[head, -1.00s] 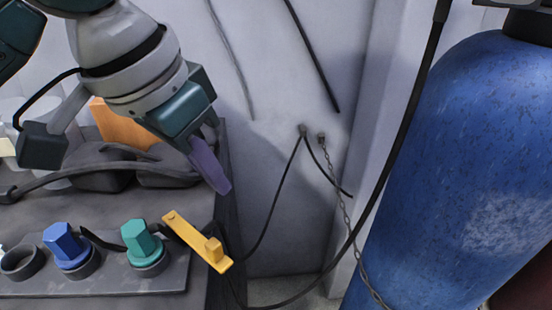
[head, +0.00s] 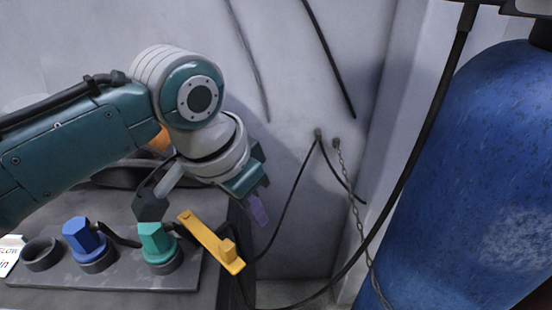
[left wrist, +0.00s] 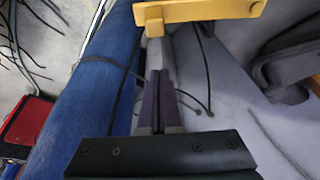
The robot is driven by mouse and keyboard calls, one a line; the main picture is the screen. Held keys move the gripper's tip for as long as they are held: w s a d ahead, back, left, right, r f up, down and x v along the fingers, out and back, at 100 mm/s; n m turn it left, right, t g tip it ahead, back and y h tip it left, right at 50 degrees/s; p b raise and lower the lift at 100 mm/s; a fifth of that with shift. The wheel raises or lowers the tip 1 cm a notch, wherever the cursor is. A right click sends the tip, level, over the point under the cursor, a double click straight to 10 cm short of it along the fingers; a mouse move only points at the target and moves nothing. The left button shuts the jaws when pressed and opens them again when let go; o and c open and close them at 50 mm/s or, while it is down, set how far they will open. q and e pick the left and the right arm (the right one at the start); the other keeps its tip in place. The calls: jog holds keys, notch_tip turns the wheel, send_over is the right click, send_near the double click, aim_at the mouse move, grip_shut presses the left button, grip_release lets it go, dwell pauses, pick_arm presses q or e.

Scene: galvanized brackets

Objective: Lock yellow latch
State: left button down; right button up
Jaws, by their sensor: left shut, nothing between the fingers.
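The yellow latch (head: 208,240) is a flat bar with a raised block near its lower right end. It lies slantwise at the right edge of the dark bench in the head view. It also crosses the top of the left wrist view (left wrist: 205,11). My left gripper (head: 259,212) points down just beyond the latch, to the upper right of it in the head view. Its purple fingers are together and empty, also in the left wrist view (left wrist: 158,75). I see a gap between the fingers and the latch in the head view. My right gripper is not in view.
A blue knob (head: 83,240) and a teal knob (head: 156,242) stand on the panel left of the latch. A large blue cylinder (head: 455,190) fills the right side. A black hose (head: 415,140) and a chain (head: 356,220) hang between the bench and the cylinder.

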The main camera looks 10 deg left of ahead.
pick_arm(q)
jog(key=s+p, duration=0.1)
jog(key=s+a+p, duration=0.1)
jog(key=s+f+p, duration=0.1)
jog(key=shift+s+a, duration=0.1)
jog(key=shift+a, duration=0.3)
jog(key=shift+s+a+r+p, duration=0.1)
jog(key=shift+p, duration=0.25)
